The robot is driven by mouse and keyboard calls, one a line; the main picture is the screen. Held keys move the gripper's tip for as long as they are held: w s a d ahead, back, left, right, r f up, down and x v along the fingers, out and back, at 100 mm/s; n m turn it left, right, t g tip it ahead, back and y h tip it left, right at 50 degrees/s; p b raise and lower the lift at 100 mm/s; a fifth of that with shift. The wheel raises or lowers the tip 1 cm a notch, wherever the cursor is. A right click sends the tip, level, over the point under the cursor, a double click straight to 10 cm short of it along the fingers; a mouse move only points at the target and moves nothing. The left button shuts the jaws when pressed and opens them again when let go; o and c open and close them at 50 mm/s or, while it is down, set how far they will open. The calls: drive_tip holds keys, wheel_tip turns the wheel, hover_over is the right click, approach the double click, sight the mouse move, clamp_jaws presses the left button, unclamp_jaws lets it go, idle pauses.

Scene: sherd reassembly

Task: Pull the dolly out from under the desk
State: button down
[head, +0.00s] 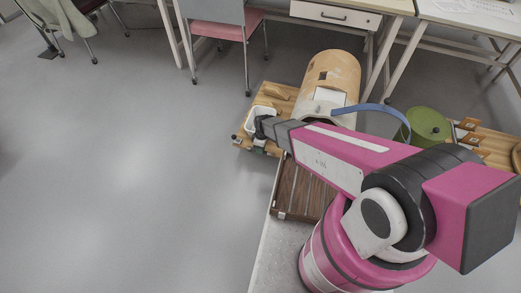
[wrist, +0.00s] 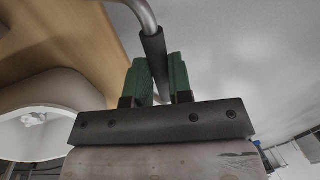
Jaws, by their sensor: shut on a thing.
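The dolly (head: 278,93) is a low wooden board, with small dark wheels at its left edge in the head view. It carries a large tan cylindrical vessel (head: 340,72) and a white container (head: 262,113). My gripper (head: 260,130) is at the board's near left corner. In the wrist view, its green fingers (wrist: 158,82) are shut on a dark-sleeved bar of a bent metal handle (wrist: 153,50). The board's wood (wrist: 85,35) shows behind on the left. The desk (head: 375,5) stands behind the vessel. My arm hides the dolly's near right side.
A pink chair (head: 225,30) stands left of the desk's drawer. A green round thing (head: 428,125) and another wooden board (head: 490,140) lie to the right. A brown slatted panel (head: 303,192) is close in front. The grey floor on the left is clear.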

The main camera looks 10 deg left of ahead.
drive_tip(key=c, duration=1)
unclamp_jaws()
drive_tip(key=shift+c, duration=0.2)
wheel_tip(320, 180, up, 11)
drive_tip(key=w, duration=0.2)
drive_tip(key=shift+f, duration=0.2)
drive_tip(key=shift+s+d, duration=0.1)
